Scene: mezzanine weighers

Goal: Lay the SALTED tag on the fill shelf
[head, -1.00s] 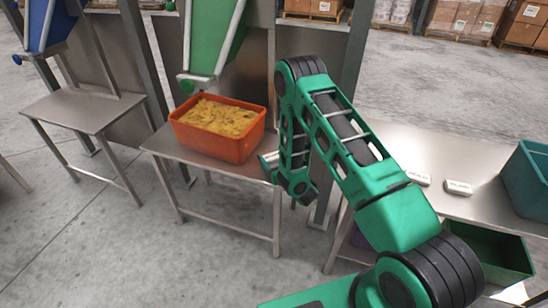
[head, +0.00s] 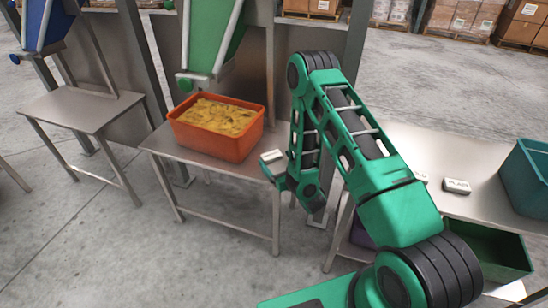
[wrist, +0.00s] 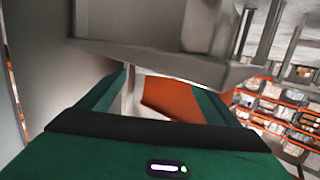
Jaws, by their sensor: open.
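My gripper (head: 276,173) is at that corner, just below and right of the tag, partly hidden by my forearm. In the wrist view my gripper (wrist: 165,95) has its two green fingers apart, with the orange tub beyond them. No tag is clearly visible between the fingers there.
An orange tub (head: 245,143) of yellow chips fills much of the shelf. The green chute (head: 212,35) hangs above. A white tag marked PLAIN (head: 457,185) lies on the right steel table (head: 485,200), near a teal bin (head: 530,175). Another steel table (head: 65,108) stands empty at left.

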